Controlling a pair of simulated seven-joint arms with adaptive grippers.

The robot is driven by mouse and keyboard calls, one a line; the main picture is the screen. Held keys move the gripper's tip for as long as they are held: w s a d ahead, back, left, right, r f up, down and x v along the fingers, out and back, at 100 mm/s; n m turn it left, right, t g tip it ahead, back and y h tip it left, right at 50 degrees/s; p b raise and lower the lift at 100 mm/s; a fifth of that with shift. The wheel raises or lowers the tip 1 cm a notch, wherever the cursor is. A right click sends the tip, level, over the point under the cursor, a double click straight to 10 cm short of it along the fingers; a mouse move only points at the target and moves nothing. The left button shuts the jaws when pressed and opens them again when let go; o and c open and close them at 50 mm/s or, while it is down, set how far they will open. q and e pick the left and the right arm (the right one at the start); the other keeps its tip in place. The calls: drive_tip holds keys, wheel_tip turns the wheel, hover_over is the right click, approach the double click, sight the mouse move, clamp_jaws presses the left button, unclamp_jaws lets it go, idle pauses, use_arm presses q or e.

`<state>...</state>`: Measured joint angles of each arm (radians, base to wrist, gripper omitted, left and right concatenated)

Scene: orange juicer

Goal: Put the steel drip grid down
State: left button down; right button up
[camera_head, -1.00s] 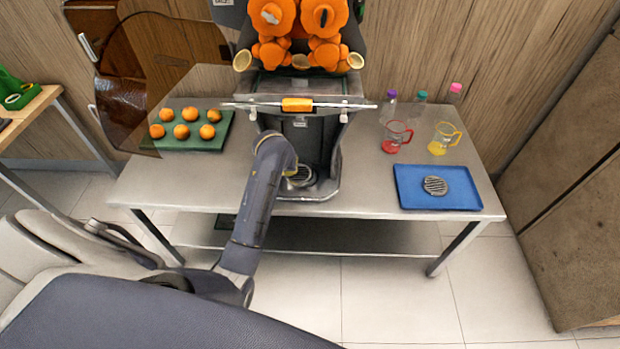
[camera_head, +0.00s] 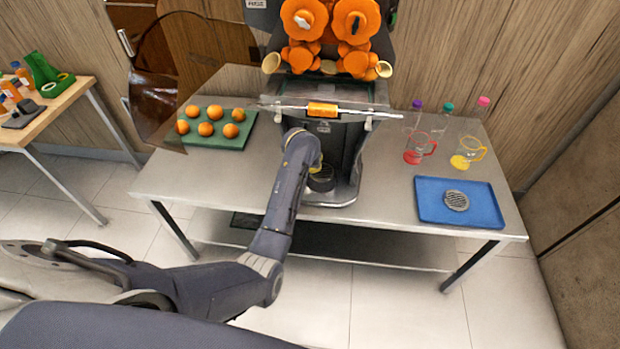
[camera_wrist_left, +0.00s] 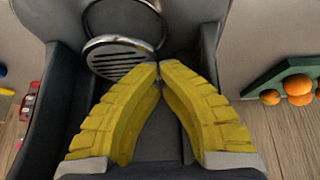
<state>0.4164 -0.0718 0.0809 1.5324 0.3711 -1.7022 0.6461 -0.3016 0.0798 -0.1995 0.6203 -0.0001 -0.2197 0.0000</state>
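My left gripper (camera_head: 318,165) reaches into the juicer's lower bay. In the left wrist view its yellow fingertips (camera_wrist_left: 161,66) meet almost tip to tip. They are at the edge of a round slatted steel drip grid (camera_wrist_left: 118,62) with a thin steel hoop (camera_wrist_left: 88,14) above it. The grip looks closed on this edge, though the contact is partly hidden by the fingers. In the head view a dark round piece (camera_head: 322,183) sits under the gripper. A similar slatted steel disc (camera_head: 457,201) lies flat on the blue tray (camera_head: 430,210). My right gripper is out of view.
The juicer (camera_head: 350,150) stands mid-table, its walls close around my gripper. A green board (camera_head: 215,140) with several oranges is left. A red-based jug (camera_head: 416,152), a yellow-based jug (camera_head: 466,155) and bottles stand right. The table front (camera_head: 385,208) is bare between juicer and tray.

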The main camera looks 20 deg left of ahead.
sight(309, 182)
use_arm(q)
drive_tip(key=shift+f, duration=2.65)
drive_tip(key=c, duration=1.6)
unclamp_jaws()
drive_tip(key=v, duration=0.7)
drive_tip(key=shift+s+r, duration=0.15)
drive_tip(key=shift+r, duration=0.1)
